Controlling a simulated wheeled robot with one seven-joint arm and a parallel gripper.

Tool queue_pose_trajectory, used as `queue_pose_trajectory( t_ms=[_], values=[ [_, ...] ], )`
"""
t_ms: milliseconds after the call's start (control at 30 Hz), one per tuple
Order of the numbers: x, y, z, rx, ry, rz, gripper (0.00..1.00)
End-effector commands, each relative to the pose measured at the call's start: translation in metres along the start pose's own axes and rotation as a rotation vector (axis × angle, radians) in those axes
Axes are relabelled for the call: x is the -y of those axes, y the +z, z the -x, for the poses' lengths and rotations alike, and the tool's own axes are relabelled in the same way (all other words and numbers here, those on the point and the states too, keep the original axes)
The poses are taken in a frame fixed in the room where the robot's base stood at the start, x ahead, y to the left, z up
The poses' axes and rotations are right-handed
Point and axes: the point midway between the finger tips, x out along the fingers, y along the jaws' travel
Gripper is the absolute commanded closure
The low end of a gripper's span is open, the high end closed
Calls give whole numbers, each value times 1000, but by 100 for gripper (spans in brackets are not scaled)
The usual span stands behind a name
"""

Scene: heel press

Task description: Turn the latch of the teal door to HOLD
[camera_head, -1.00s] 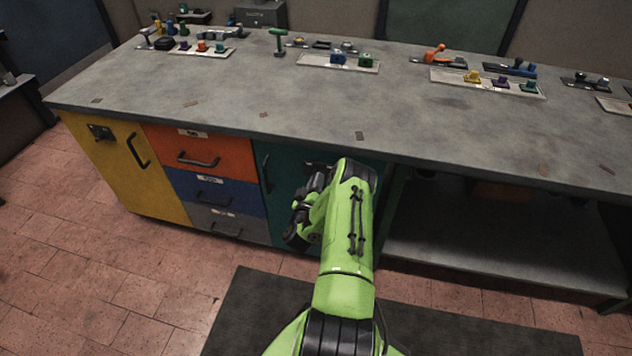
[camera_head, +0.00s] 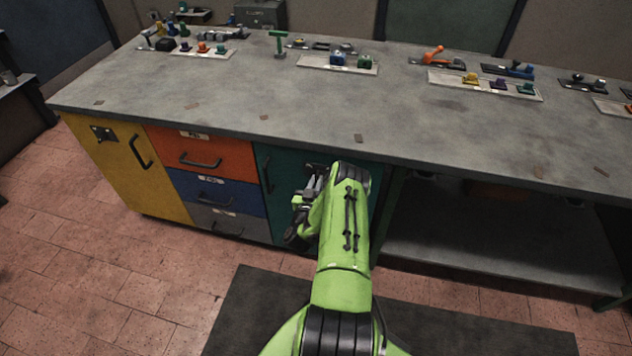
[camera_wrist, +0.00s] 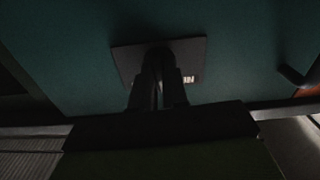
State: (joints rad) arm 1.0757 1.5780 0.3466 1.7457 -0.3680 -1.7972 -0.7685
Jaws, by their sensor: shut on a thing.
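The teal door (camera_head: 283,212) is shut in the front of the bench, right of the drawers, and fills the wrist view (camera_wrist: 75,75). In the wrist view a dark latch plate (camera_wrist: 127,62) is fixed on it. Pale letters show at its right, partly covered, so I cannot read the whole word. My gripper (camera_wrist: 157,72) is at the middle of the plate, shut on the latch. Its fingers and the dim light hide the latch, so its angle cannot be told. In the head view my arm covers much of the door.
The door's bar handle (camera_head: 267,174) is near its left edge and shows in the wrist view (camera_wrist: 292,76). Orange, blue and grey drawers (camera_head: 222,222) and a yellow door (camera_head: 118,165) are to the left. An open shelf (camera_head: 470,245) is to the right. The bench top overhangs above.

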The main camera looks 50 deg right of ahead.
Motion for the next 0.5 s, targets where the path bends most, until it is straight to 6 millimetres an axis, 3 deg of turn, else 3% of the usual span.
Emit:
queue_pose_trajectory(
  t_ms=[500],
  values=[
    [0,0,0,0,-1,-484,100]
  ],
)
